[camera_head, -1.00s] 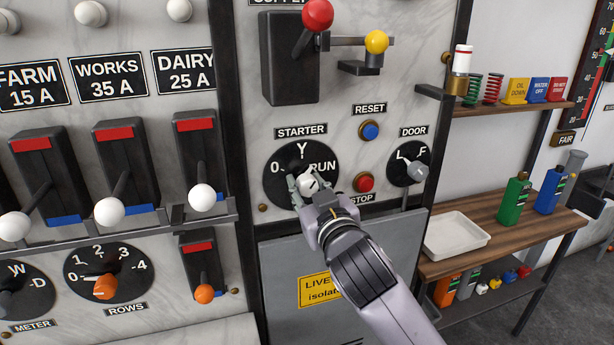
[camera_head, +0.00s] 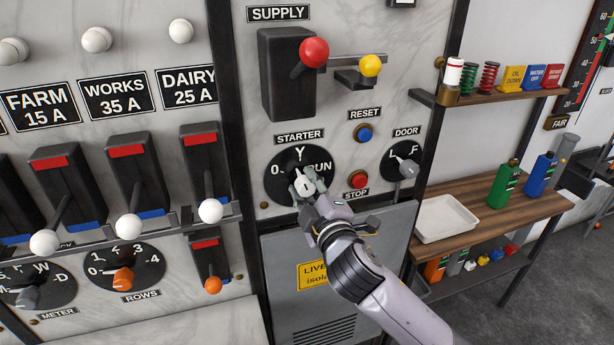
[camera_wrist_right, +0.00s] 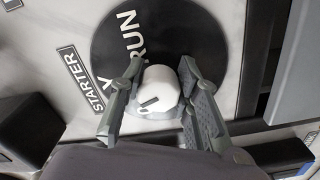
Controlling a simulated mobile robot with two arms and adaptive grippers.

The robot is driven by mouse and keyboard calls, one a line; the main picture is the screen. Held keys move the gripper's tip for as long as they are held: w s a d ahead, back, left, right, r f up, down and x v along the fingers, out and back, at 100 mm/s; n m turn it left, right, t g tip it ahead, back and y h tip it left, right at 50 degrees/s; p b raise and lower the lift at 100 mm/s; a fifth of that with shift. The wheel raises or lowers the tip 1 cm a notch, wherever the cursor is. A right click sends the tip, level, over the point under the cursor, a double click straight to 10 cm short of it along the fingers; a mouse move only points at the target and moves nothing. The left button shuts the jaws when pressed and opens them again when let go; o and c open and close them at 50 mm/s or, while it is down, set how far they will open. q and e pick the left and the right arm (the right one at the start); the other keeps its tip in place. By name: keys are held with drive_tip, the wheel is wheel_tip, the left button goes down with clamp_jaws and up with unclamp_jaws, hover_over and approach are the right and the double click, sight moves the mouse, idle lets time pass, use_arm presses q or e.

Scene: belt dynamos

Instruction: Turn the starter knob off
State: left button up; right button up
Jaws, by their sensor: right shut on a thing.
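The starter knob (camera_head: 304,182) is white and sits on a round black dial (camera_head: 325,160) marked 0, Y and RUN, under a STARTER label (camera_head: 299,135). My right gripper (camera_head: 308,187) is shut on the knob, a finger on either side. In the head view the knob's narrow end leans up and left, between 0 and Y; its exact setting is hard to tell. In the right wrist view the knob (camera_wrist_right: 160,88) sits between the fingertips (camera_wrist_right: 158,88), with a dark mark on its lower left side. My left gripper is not in view.
A red stop button (camera_head: 358,180), a blue reset button (camera_head: 363,133) and the door knob (camera_head: 407,166) are to the right of the dial. A supply lever with a red ball (camera_head: 314,52) is above. A grey cabinet door (camera_head: 375,240) is below.

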drive_tip(key=n+p, duration=0.1)
drive_tip(key=n, duration=0.1)
drive_tip(key=n+p, duration=0.2)
drive_tip(key=shift+r+n, duration=0.2)
drive_tip(key=shift+n, duration=0.1)
drive_tip(key=shift+n+p, duration=1.15)
drive_tip(key=shift+n, duration=0.45)
drive_tip(key=shift+f, duration=0.15)
drive_tip(key=o, duration=1.2)
drive_tip(key=v, duration=1.2)
